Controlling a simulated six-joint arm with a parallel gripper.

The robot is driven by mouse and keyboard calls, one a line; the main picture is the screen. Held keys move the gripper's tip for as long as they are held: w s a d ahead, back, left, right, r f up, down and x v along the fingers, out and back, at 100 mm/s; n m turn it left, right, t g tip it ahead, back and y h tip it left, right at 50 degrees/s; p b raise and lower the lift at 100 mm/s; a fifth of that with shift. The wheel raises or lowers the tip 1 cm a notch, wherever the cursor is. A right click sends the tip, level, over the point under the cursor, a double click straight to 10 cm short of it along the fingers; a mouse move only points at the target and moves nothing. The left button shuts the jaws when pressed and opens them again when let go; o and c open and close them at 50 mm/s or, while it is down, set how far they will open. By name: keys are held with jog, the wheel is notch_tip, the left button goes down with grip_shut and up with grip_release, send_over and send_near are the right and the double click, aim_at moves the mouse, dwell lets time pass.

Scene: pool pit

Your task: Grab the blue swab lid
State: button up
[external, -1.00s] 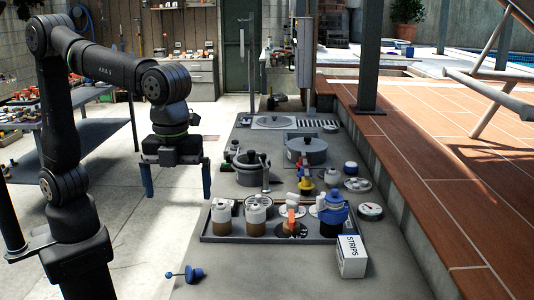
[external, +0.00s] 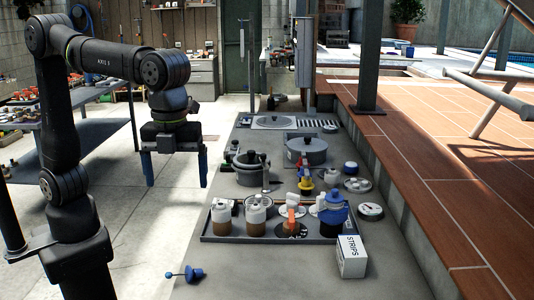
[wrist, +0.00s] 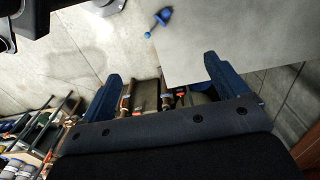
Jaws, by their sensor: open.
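The blue swab lid (external: 196,274), a small blue cap with a thin stick ending in a small ball, lies on its side at the near left of the grey counter. It also shows at the top of the wrist view (wrist: 163,16), beyond my fingertips and apart from them. My gripper (external: 176,182) is open and empty, hanging with blue fingers pointing down to the left of the counter, well above the floor. Both fingers also show in the wrist view (wrist: 160,72), with nothing held between them.
A dark tray (external: 222,240) holds several jars and a blue-topped bottle (external: 333,212). A white STRIPS box (external: 351,257) stands at its front right corner. Pots (external: 307,152) stand farther back. The counter around the lid is clear.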

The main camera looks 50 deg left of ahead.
jog(key=c, duration=1.3)
jog(key=shift+o, duration=0.2)
jog(key=a+f+n+g+h, duration=0.1)
jog(key=a+f+n+h, duration=0.3)
jog(key=n, duration=0.7)
jog(key=n+h, duration=0.2)
jog(key=n, duration=1.3)
send_near(189, 274)
notch_tip(189, 274, down, 3)
jog(key=s, duration=0.2)
jog(key=shift+s+d+x, duration=0.1)
jog(key=shift+x, duration=1.2)
jog(key=shift+s+d+x, duration=0.1)
jog(key=shift+x, duration=1.15)
